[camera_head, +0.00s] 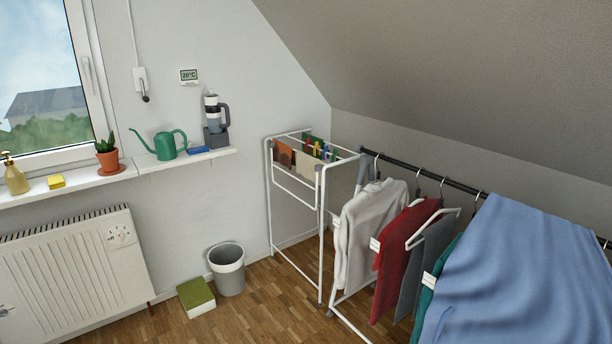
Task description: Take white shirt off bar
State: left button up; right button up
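The white shirt (368,222) hangs on a hanger at the far left end of the dark bar (408,168), beside the rack's left end. Neither of my grippers is in this view.
A white drying rack (321,220) with small cloths stands close left of the shirt. A bin (228,275) and green-topped box (196,297) stand on the floor.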

aim_at(363, 217)
jog(key=i+u, duration=0.3)
jog(key=i, duration=0.45)
jog(key=i+u, duration=0.3)
jog(key=i, duration=0.5)
jog(key=i+z, duration=0.7)
jog(key=z, duration=0.15)
jog(key=i+j+z, duration=0.25)
jog(key=z, duration=0.15)
